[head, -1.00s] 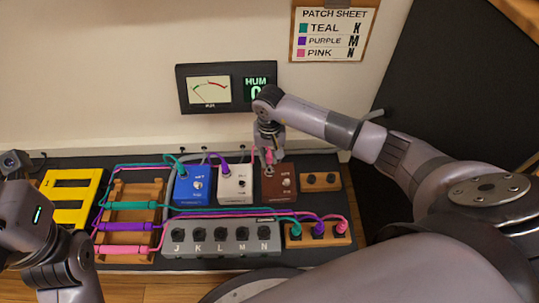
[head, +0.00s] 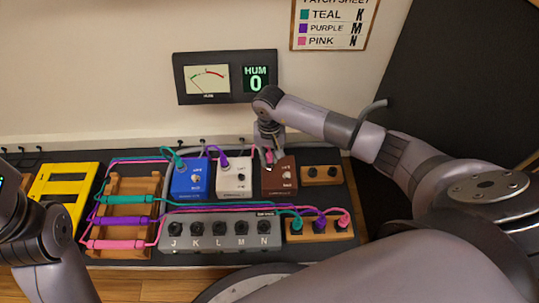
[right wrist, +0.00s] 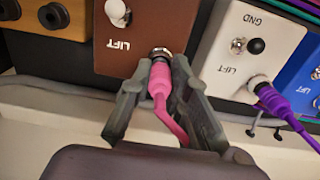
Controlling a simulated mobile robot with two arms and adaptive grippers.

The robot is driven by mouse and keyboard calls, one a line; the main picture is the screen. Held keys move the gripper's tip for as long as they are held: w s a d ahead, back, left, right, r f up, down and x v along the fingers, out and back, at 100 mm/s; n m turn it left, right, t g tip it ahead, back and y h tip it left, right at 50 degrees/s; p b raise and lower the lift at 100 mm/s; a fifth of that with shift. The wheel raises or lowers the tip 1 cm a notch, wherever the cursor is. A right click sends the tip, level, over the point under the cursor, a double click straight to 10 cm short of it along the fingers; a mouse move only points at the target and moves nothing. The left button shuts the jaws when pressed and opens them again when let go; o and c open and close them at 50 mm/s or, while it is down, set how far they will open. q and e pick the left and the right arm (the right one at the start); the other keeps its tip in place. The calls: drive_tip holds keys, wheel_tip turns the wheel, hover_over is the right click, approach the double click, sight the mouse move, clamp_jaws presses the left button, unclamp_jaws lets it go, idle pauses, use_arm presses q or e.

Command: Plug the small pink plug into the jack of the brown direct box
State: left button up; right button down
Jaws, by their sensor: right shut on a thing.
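The brown direct box (head: 279,178) stands at the right end of the row of boxes. My right gripper (right wrist: 165,95) is shut on the small pink plug (right wrist: 159,80), at the box's rear edge. In the right wrist view the plug's front end meets the metal ring of the jack (right wrist: 160,53), in line with it. How deep it sits cannot be told. The pink cable runs back between the fingers. In the head view my right gripper (head: 268,150) mostly hides the plug. My left arm shows at the left edge, its fingers out of view.
The white box (head: 234,180) with a purple plug and the blue box (head: 190,180) stand left of the brown one. A small wooden block (head: 321,175) is to its right. A grey switch box (head: 220,245) lies in front. The meter's display (head: 256,79) reads HUM 0.

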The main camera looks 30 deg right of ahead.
idle(0.3)
drive_tip(key=c, duration=1.4)
unclamp_jaws()
drive_tip(key=shift+c, duration=0.2)
wheel_tip(320, 180, up, 12)
